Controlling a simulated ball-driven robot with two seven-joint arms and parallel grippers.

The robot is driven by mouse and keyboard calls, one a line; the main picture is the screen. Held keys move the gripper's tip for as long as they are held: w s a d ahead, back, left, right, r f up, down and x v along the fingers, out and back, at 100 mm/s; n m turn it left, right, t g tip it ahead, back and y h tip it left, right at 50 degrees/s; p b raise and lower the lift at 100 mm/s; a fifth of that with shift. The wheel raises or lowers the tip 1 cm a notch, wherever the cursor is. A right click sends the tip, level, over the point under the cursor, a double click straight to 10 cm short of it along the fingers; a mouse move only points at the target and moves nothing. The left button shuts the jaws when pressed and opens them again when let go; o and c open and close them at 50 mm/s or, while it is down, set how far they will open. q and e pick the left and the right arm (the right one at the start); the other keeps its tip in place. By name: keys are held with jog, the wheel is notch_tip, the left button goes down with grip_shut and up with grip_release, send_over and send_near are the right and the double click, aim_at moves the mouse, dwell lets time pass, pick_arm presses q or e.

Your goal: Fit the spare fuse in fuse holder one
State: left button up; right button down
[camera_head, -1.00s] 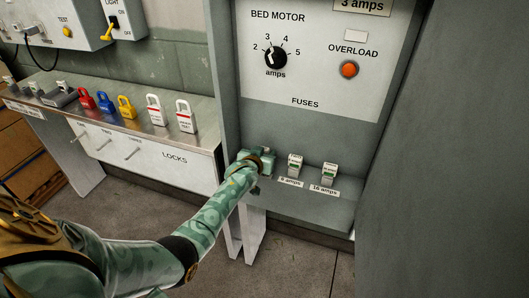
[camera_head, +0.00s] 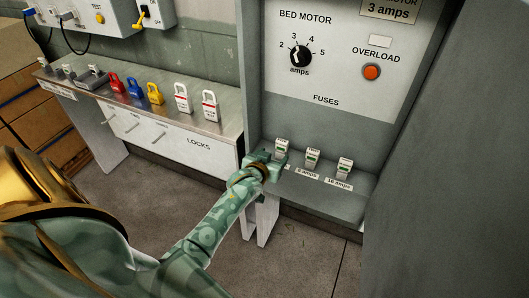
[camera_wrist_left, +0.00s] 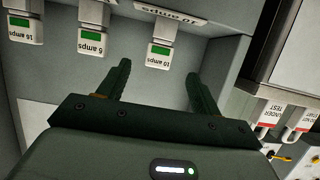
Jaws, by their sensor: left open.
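Three white fuses with green bands stand in a row on the grey cabinet shelf (camera_head: 335,202). The left one, a 10 amps fuse (camera_head: 281,147), also shows in the left wrist view (camera_wrist_left: 159,55). The 6 amps fuse (camera_head: 312,160) is in the middle and the 16 amps fuse (camera_head: 344,168) is on the right. My left gripper (camera_head: 274,161) is open and empty; in the left wrist view its fingertips (camera_wrist_left: 158,76) lie either side of the 10 amps fuse's line, apparently just short of it. I cannot make out fuse holder one.
The control panel (camera_head: 330,112) above has a BED MOTOR dial (camera_head: 300,56) and an orange OVERLOAD button (camera_head: 371,71). A bench (camera_head: 230,113) at the left carries several padlocks. A grey cabinet side (camera_head: 440,150) closes off the right.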

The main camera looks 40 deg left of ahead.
pick_arm(q)
jog(key=p+v, duration=0.1)
jog(key=v, duration=0.4)
jog(key=shift+s, duration=0.1)
dwell(0.3)
jog(key=s+d+f+m+g+h, duration=0.1)
jog(key=s+d+f+m+g, duration=0.2)
jog(key=s+f, duration=0.75)
jog(key=s+d+f+m+g+h, duration=0.1)
jog(key=s+d+f+g+h, duration=0.3)
jog(key=f, duration=1.1)
jog(key=s+d+f+m+g, duration=0.1)
jog(key=s+f+g, duration=0.2)
jog(key=s, duration=1.3)
jog(key=s+d+f+m+g+y, duration=0.1)
jog(key=s+f, duration=0.6)
jog(key=s, duration=1)
jog(key=shift+d+g+y, duration=0.3)
jog(key=shift+d+g, duration=0.2)
jog(key=shift+g, duration=0.4)
